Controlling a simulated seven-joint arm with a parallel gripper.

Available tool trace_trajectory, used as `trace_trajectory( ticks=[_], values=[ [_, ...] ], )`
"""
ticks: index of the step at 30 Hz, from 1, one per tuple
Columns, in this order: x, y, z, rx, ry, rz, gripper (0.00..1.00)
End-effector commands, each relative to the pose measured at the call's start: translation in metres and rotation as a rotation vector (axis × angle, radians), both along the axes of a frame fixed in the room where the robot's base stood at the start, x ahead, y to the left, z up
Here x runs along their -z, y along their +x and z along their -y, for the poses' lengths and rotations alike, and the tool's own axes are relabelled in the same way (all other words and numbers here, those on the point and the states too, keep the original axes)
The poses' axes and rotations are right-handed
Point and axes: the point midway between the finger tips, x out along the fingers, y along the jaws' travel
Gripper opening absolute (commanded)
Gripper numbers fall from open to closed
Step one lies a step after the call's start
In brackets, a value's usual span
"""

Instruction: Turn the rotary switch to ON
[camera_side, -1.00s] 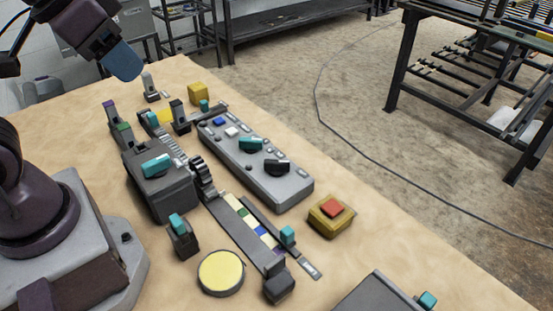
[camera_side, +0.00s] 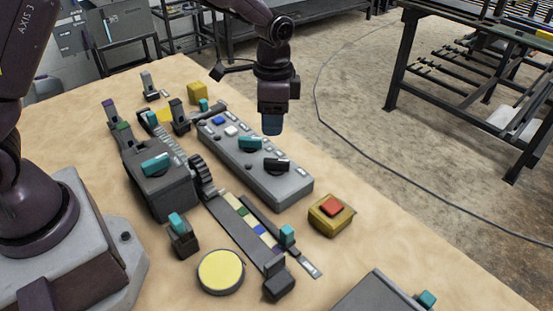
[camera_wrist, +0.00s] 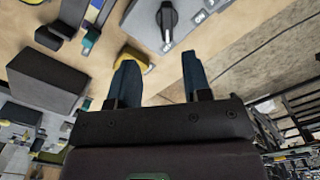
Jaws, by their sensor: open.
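The black rotary switch (camera_side: 277,166) sits near the front end of the long grey control panel (camera_side: 290,190). In the wrist view the black switch (camera_wrist: 167,18) shows at the top, with a label that seems to read ON on the panel to its right. A teal knob (camera_side: 250,144) sits behind it on the same panel. My gripper (camera_side: 272,126) hangs in the air above the panel's right side, apart from the switch. In the wrist view its two blue fingers (camera_wrist: 161,78) are spread, with nothing between them.
A red button on a yellow base (camera_side: 331,212) stands right of the panel. A grey box with a teal knob (camera_side: 160,190), a slider track (camera_side: 240,220) and a round yellow pad (camera_side: 221,272) lie to the left and front.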

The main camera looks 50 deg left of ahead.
Motion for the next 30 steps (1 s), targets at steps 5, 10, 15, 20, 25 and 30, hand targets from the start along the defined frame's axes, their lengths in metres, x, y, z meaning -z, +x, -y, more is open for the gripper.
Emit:
trace_trajectory(
  ticks=[5,10,15,20,25,30],
  values=[
    [-0.008,0.011,0.001,0.113,-0.006,0.038,0.45],
    [0.010,0.011,0.001,0.121,-0.006,0.035,0.45],
    [0.045,0.010,0.001,0.121,-0.005,0.032,0.45],
    [0.078,0.010,0.001,0.120,-0.006,0.033,0.45],
    [0.104,0.011,0.000,0.118,-0.005,0.036,0.45],
    [0.117,0.011,0.000,0.118,-0.006,0.037,0.45]
  ],
)
